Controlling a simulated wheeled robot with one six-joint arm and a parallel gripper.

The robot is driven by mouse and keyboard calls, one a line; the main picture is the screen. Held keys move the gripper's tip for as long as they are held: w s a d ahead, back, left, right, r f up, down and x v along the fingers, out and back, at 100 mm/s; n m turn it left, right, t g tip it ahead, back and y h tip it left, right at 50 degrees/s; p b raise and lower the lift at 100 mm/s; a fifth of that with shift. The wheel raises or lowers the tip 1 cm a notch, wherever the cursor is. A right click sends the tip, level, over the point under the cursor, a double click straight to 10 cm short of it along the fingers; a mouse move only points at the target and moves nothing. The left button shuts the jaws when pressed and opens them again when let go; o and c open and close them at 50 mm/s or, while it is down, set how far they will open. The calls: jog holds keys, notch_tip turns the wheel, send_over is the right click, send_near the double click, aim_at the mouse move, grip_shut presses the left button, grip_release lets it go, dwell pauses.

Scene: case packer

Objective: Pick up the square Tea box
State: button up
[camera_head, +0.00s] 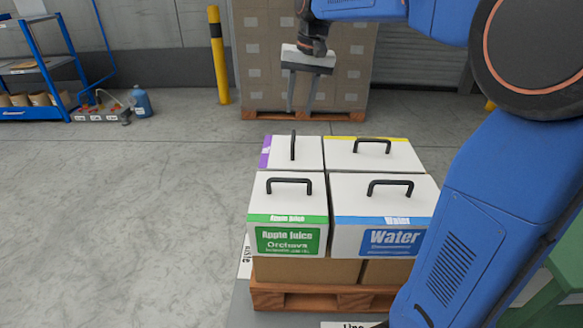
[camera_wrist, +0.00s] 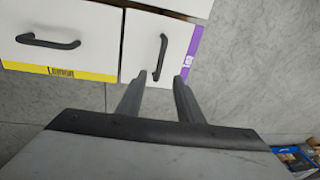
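No label legibly reads Tea. A squarish white box with a purple stripe (camera_head: 275,155) stands at the back left of the stack; its label is too small to read. Its black handle (camera_head: 293,145) runs front to back. The purple-striped box also shows in the wrist view (camera_wrist: 142,35), with its handle (camera_wrist: 161,56) just beyond the fingertips. My gripper (camera_head: 301,108) hangs above and behind the stack with its fingers pointing down. It is open and empty, also in the wrist view (camera_wrist: 159,80), and appears apart from the handle.
Beside it stands a yellow-striped box (camera_head: 365,155), with the Apple Juice box (camera_head: 288,220) and Water box (camera_head: 383,220) in front. They sit on cartons on a wooden pallet (camera_head: 320,298). Stacked cartons (camera_head: 265,60) and a yellow post (camera_head: 218,55) stand behind. Floor at left is clear.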

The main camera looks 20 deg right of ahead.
aim_at(294, 137)
jog(key=f, duration=0.4)
jog(key=a+f, duration=0.1)
jog(key=f, duration=0.3)
jog(key=w+f, duration=0.1)
jog(key=f, duration=0.3)
jog(key=shift+w+a, duration=0.1)
jog(key=shift+a, duration=0.1)
grip_shut()
dwell(1.1)
